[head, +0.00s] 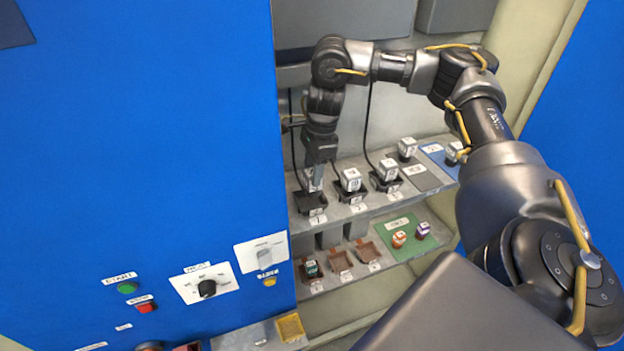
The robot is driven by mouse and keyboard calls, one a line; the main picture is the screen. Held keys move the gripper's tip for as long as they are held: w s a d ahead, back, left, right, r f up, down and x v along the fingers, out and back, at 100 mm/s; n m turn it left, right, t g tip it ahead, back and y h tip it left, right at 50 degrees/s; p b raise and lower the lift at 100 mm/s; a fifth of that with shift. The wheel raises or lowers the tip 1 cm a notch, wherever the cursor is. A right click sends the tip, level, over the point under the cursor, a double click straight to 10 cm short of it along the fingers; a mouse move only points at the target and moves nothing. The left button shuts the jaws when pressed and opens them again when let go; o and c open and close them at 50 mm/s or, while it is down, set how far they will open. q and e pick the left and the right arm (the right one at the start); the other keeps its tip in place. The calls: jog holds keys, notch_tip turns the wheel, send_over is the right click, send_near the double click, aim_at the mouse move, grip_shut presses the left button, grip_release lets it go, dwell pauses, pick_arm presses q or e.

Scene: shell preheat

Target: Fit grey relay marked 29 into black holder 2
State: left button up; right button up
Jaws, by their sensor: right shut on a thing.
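Three black holders stand in a row on the upper shelf: a left one (311,203), a middle one (350,194) and a right one (387,183). Grey-white relays stand at the middle holder (351,178) and the right holder (388,169). My right gripper (315,178) points down at the left holder, shut on a pale grey relay (315,184) that is mostly hidden by the fingers. I cannot tell whether that relay is seated or just above the holder. The relay marks and holder numbers are too small to read surely. My left gripper is out of view.
The lower shelf has brown holders (340,261) and a green pad (402,247) with coloured relays. A blue cabinet (140,150) rises at left.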

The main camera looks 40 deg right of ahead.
jog(key=shift+a+f, duration=0.15)
jog(key=shift+f, duration=1.3)
jog(key=shift+w+f, duration=0.25)
jog(key=shift+f, duration=0.1)
jog(key=shift+f, duration=0.2)
jog(key=o, duration=1)
jog(key=shift+f, duration=0.1)
